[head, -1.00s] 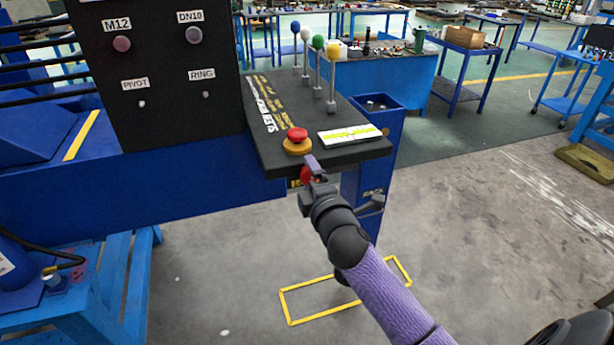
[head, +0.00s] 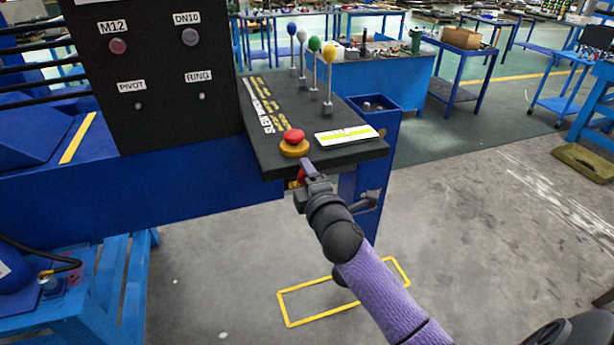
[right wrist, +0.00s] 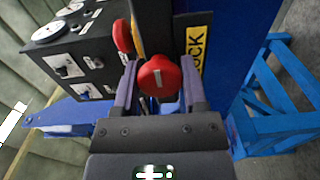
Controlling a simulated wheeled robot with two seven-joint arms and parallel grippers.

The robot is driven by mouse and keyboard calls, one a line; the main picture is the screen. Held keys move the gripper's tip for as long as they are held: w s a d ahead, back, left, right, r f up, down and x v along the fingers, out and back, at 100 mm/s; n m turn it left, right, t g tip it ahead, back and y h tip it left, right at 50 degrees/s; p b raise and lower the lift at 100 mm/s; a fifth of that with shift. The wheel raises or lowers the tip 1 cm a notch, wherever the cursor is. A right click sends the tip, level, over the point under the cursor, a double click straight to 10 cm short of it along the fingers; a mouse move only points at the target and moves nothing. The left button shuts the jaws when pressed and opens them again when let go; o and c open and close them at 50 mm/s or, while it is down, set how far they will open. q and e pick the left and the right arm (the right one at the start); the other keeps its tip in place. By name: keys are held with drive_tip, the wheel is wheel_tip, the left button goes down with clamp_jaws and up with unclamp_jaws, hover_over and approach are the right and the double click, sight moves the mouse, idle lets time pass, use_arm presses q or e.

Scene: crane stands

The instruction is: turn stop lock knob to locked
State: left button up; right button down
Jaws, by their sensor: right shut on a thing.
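The stop lock knob (right wrist: 159,78) is red with a white pointer mark. It sits on the front of the blue stand, below the overhanging black console. In the right wrist view my right gripper (right wrist: 160,88) has one finger on each side of it and is shut on it. In the head view the gripper (head: 303,174) hides most of the knob, leaving a bit of red. A yellow label (right wrist: 198,50) ending in "OCK" is beside the knob, partly hidden. My left gripper is not in view.
Just above my gripper is the black console (head: 279,167) with a red mushroom button (head: 293,136) on a yellow base. Several levers with coloured balls (head: 329,54) stand farther back. A dark lever handle (head: 369,199) is to the right. The floor in front is open.

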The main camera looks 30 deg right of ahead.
drive_tip(key=shift+m, duration=0.3)
drive_tip(key=m+p, duration=0.1)
drive_tip(key=m, duration=0.2)
drive_tip(key=m+p, duration=0.1)
drive_tip(key=m, duration=0.2)
drive_tip(key=shift+m+p, duration=0.35)
drive_tip(key=shift+m, duration=0.05)
drive_tip(key=shift+m+p, duration=0.35)
drive_tip(key=shift+m, duration=0.65)
drive_tip(key=shift+m+p, duration=0.35)
drive_tip(key=shift+m, duration=0.45)
drive_tip(key=m+p, duration=0.1)
drive_tip(key=m, duration=0.1)
drive_tip(key=shift+m, duration=0.4)
drive_tip(key=shift+m+p, duration=0.65)
drive_tip(key=shift+m, duration=1.25)
drive_tip(key=shift+f+m, duration=0.1)
drive_tip(key=shift+m, duration=0.2)
